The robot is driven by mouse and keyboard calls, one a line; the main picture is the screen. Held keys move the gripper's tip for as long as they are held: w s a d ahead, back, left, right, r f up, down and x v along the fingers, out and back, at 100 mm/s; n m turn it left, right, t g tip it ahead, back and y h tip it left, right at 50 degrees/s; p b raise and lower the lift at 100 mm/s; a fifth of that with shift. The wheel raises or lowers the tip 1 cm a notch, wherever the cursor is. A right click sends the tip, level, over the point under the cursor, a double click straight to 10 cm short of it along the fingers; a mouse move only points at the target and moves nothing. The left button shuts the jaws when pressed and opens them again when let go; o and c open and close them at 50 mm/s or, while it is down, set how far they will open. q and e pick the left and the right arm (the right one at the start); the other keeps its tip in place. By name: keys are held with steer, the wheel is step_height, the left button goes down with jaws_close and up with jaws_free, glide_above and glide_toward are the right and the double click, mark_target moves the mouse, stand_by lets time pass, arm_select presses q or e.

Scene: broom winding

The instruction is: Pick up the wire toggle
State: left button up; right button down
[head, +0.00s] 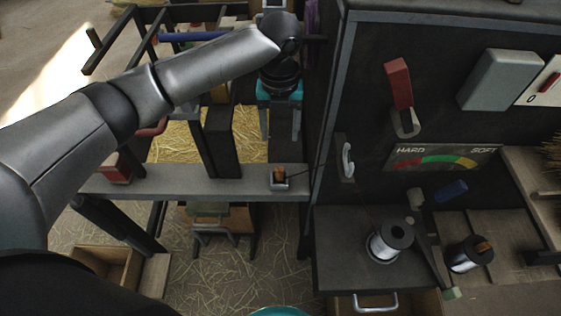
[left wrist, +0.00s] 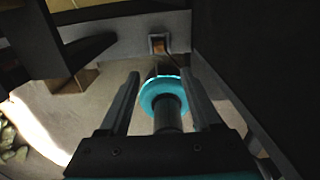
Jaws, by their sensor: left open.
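The wire toggle (head: 279,173) is a small orange-brown piece sitting in a small metal holder (head: 279,184) on the grey crossbar. A thin dark wire runs from it to the right, toward a pale hook on the dark panel. The toggle also shows in the left wrist view (left wrist: 158,46), at the top centre, beyond the fingertips. My left gripper (head: 281,126) is open and empty, its fingers pointing down, behind the crossbar and apart from the toggle. Its two fingers also show in the left wrist view (left wrist: 163,72). My right gripper is in neither view.
The grey crossbar (head: 190,181) spans the frame, with a dark upright (head: 221,140) left of the toggle. The dark panel (head: 350,90) with its hook (head: 347,158) stands close on the right. A wire spool (head: 383,246) sits on the black box below it.

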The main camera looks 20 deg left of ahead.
arm_select(q)
steer(key=b, duration=0.2)
glide_above(279, 169)
steer(key=f, duration=0.7)
steer(key=shift+s+d+f, duration=0.1)
steer(key=shift+d, duration=0.1)
step_height(279, 169, down, 2)
steer(key=shift+f+b, duration=0.25)
steer(key=shift+b, duration=0.1)
steer(key=shift+f, duration=0.15)
step_height(279, 169, down, 4)
steer(key=shift+a+f+b, duration=0.15)
steer(key=shift+f+b, duration=0.1)
steer(key=shift+b, duration=0.8)
steer(key=shift+f, duration=0.25)
steer(key=c, duration=0.4)
steer(key=shift+w, duration=0.2)
jaws_close()
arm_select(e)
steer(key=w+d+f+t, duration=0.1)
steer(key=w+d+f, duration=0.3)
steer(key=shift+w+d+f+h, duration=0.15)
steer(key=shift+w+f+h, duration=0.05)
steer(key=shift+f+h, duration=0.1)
